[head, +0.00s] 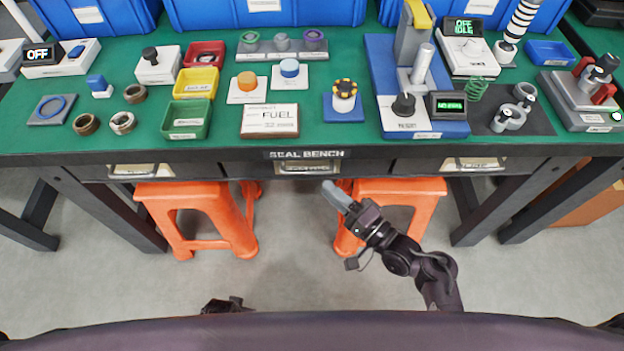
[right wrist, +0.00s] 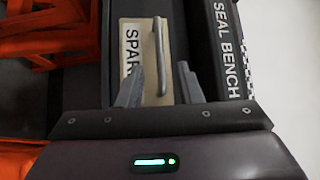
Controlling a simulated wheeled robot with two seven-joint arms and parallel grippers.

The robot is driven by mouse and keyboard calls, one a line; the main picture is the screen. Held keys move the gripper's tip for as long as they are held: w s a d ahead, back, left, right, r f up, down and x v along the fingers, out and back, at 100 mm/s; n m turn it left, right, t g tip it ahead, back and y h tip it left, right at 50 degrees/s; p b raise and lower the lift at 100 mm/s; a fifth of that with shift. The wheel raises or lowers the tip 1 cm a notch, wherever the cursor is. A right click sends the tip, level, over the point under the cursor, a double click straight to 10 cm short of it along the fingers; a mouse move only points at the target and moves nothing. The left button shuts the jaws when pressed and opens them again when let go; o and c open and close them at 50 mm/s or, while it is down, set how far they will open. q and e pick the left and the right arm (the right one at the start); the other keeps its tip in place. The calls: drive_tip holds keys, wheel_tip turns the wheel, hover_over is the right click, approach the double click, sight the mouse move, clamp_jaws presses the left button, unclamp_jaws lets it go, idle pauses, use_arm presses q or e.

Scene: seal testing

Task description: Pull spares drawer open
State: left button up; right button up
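The spares drawer (head: 308,169) is the middle one under the bench front, below the "SEAL BENCH" sign, and looks shut. In the right wrist view its pale front (right wrist: 131,27) carries a partly hidden label starting "SPAR". Its metal bar handle (right wrist: 158,50) stands out from that front. My right gripper (head: 335,193) is just below and right of the drawer in the head view. In the right wrist view its fingers (right wrist: 160,88) are apart, with the handle's line between them and no clear contact. My left gripper's fingers do not show.
The green bench (head: 340,145) holds trays, rings and test devices above the drawers. Other drawers sit left (head: 140,170) and right (head: 473,164). Orange stools stand under the bench at left (head: 195,205) and right (head: 400,190). The floor in front is clear.

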sight(309, 171)
drive_tip(key=x, duration=0.7)
drive_tip(key=shift+w+a, duration=0.2)
clamp_jaws()
